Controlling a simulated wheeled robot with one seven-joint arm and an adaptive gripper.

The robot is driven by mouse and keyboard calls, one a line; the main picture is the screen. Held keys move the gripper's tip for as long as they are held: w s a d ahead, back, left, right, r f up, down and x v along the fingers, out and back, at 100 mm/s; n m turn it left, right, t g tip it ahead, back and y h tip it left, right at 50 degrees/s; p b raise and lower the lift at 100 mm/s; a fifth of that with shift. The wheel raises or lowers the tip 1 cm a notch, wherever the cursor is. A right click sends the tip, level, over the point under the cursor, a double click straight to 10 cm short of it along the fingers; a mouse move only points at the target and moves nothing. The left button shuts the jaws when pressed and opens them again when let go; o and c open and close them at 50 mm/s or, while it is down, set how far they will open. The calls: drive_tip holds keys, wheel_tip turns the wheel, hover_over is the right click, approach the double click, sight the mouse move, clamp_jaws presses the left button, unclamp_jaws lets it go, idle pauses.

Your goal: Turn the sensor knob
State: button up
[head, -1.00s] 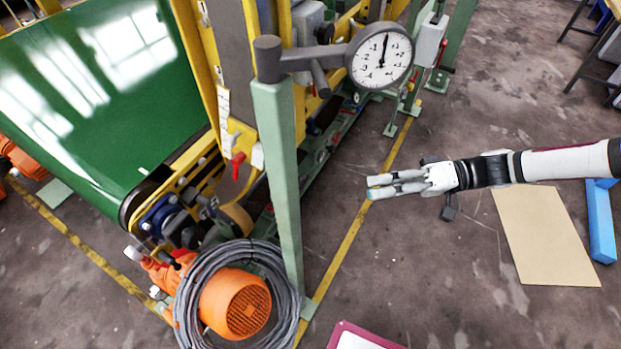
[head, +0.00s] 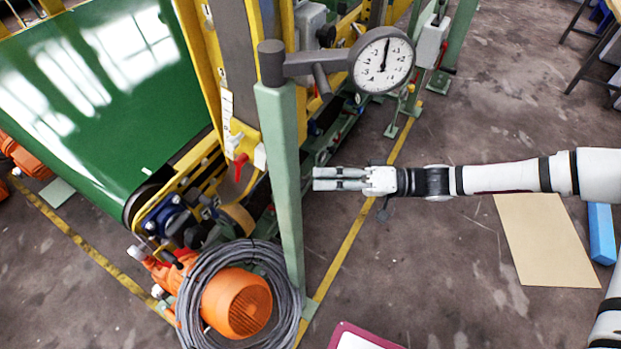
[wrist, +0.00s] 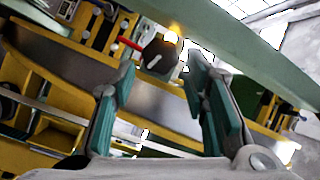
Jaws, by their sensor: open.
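In the wrist view a dark, rounded knob-like part (wrist: 160,56) with a pale bar on it shows beyond my fingertips, roughly between them. I cannot tell for sure that it is the sensor knob. In the head view a black knob (head: 326,36) sits on a grey box on the yellow machine frame, well above my gripper. My gripper (head: 315,179) points left, just right of the green post. In the wrist view my gripper (wrist: 162,72) is open, with nothing between its two green-padded fingers.
The green post (head: 286,170) carries a dial gauge (head: 382,61) on a grey arm. A red lever (head: 238,163) is left of the post. A coil of grey cable (head: 190,310) surrounds an orange motor (head: 237,303) below. The floor at right is largely free around a tan sheet (head: 545,240).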

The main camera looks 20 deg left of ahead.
sight(309, 181)
drive_tip(key=shift+x, duration=1.6)
drive_tip(key=c, duration=0.9)
drive_tip(key=shift+f, duration=0.1)
drive_tip(key=shift+w+f+m+g+y+b, duration=0.15)
drive_tip(key=shift+m+g+y+b, duration=0.4)
drive_tip(key=shift+m, duration=0.4)
drive_tip(key=shift+s+f+m+g+y+b, duration=0.1)
drive_tip(key=shift+m+g+y+b, duration=0.3)
drive_tip(key=shift+m+b, duration=0.45)
drive_tip(key=shift+w+f+m+g+y+b, duration=0.15)
drive_tip(key=shift+m+g+y+b, duration=0.35)
drive_tip(key=shift+m, duration=0.6)
drive_tip(key=shift+s, duration=0.1)
